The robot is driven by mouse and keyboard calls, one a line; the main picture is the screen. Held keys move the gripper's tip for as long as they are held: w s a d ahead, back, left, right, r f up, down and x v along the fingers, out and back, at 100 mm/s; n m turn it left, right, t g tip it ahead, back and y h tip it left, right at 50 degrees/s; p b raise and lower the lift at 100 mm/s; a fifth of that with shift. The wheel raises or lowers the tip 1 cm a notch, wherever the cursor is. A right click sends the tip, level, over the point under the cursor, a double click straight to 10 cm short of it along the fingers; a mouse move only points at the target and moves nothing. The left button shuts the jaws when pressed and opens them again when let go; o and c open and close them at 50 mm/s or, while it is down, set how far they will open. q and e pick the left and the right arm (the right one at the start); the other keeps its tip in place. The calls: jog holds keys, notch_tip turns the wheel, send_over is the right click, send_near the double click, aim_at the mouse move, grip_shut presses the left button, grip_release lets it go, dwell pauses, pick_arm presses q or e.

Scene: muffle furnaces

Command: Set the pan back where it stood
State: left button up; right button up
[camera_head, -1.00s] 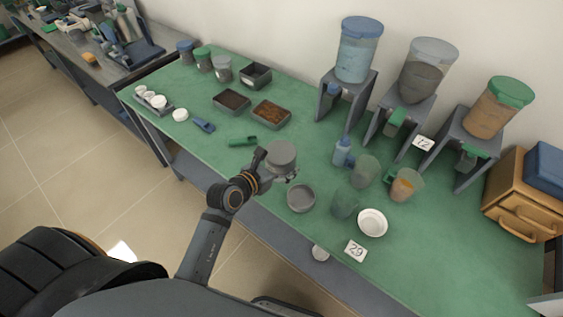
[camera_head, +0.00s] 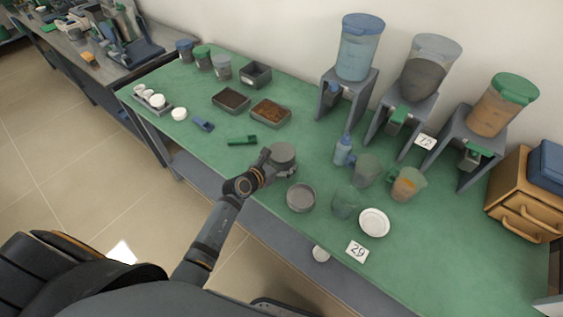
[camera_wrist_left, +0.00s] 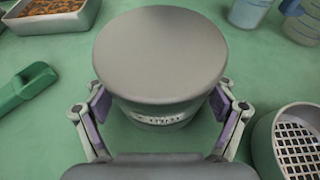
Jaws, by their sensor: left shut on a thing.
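The pan (camera_head: 284,154) is a round grey vessel with a flat, wide top and small markings on its side. My left gripper (camera_head: 268,160) is shut on it, and in the wrist view the fingers grip both sides of the pan (camera_wrist_left: 160,58) below its top. The pan appears upright over the green table near the front edge; whether its base touches the table is hidden. A round grey sieve (camera_head: 301,196) stands apart to its right, its mesh showing in the wrist view (camera_wrist_left: 296,145). My right gripper is not in view.
A green scoop (camera_head: 242,140) lies left of the pan, with trays of brown granules (camera_head: 270,113) behind. Hoppers on stands line the wall.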

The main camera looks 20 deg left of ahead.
pick_arm(q)
jog(key=shift+r, duration=0.1)
jog(key=shift+f, duration=0.2)
jog(key=o, duration=1.6)
jog(key=shift+c, duration=0.2)
jog(key=shift+r, duration=0.25)
jog(key=p+v, duration=0.1)
jog(key=v, duration=1)
jog(key=shift+s, duration=0.25)
jog(key=shift+s+a+r, duration=0.1)
jog(key=shift+s, duration=0.2)
